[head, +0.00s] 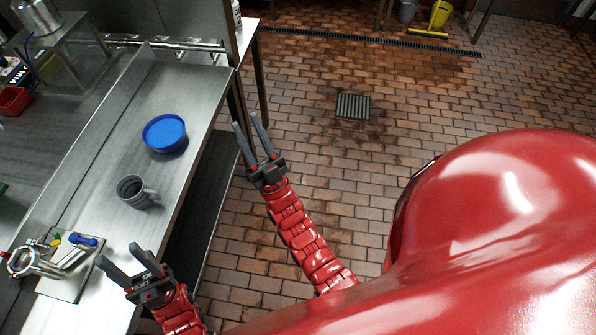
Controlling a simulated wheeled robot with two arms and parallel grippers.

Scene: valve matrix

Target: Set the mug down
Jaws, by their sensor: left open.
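The grey mug (131,193) stands upright on the steel counter (192,120), its handle pointing right. My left gripper (117,253) is open and empty, below the mug in the picture and apart from it. My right gripper (245,120) is open and empty, to the right of the counter edge with the tiled floor behind it. Nothing hides the mug.
A blue-topped round container (164,132) stands on the counter beyond the mug. A metal valve fixture (50,258) with blue and yellow handles sits at the counter's lower left. A red bin (13,100) is at the far left. The tiled floor on the right holds a drain grate (353,106).

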